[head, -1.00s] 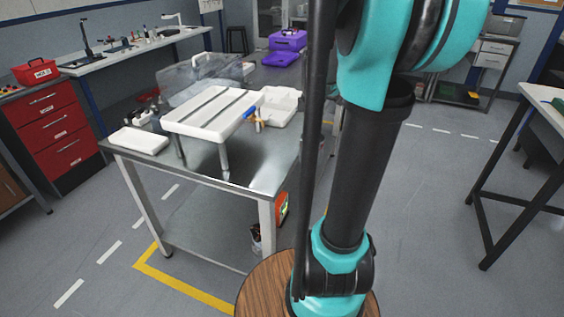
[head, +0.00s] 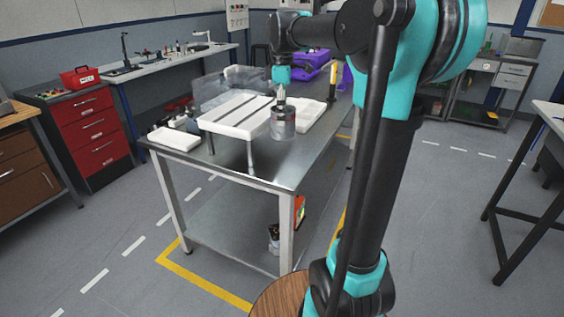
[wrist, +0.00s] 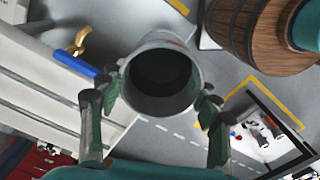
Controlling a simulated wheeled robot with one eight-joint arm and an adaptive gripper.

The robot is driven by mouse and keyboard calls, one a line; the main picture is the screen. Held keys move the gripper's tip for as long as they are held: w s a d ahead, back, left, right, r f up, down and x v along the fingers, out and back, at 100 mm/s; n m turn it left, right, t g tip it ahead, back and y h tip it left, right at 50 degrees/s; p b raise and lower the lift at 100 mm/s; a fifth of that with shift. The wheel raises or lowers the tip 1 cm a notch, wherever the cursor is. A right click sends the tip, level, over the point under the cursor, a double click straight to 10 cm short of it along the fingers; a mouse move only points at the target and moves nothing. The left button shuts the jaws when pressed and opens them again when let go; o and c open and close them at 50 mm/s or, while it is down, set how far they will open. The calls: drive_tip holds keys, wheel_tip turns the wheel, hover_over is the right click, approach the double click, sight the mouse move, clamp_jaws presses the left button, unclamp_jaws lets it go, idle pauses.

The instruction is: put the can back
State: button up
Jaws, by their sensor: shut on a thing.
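The can (head: 283,124) is a grey metal cylinder with a reddish band. My gripper (head: 281,98) is shut on it from above and holds it upright in front of the white slotted tray (head: 232,127). In the wrist view the can (wrist: 160,78) shows its dark, open top between the fingers of my gripper (wrist: 160,95). Floor shows around much of it there, so it looks held in the air; its exact height is unclear. My gripper partly hides the can's upper part in the head view.
The steel table (head: 255,165) carries the raised tray, a white bin (head: 312,112), a flat white box (head: 174,138) and a clear cover (head: 222,85). A yellow-and-black item (head: 333,80) stands behind. A blue-handled tool (wrist: 73,63) lies by the tray. An orange device (head: 299,207) is below.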

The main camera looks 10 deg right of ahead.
wheel_tip(320, 180, down, 16)
drive_tip(key=shift+r, duration=0.2)
drive_tip(key=shift+f, duration=0.1)
idle(0.3)
drive_tip(key=o, duration=1.2)
wheel_tip(320, 180, up, 12)
drive_tip(key=shift+f, duration=0.1)
drive_tip(key=s+d+f+m+t, duration=0.2)
drive_tip(key=s+f+m, duration=0.5)
drive_tip(key=s+f, duration=0.4)
drive_tip(key=s+d+f+m+t, duration=0.2)
drive_tip(key=s+f+m, duration=0.6)
drive_tip(key=s+f, duration=0.3)
drive_tip(key=shift+d, duration=0.25)
drive_tip(key=shift+f, duration=0.1)
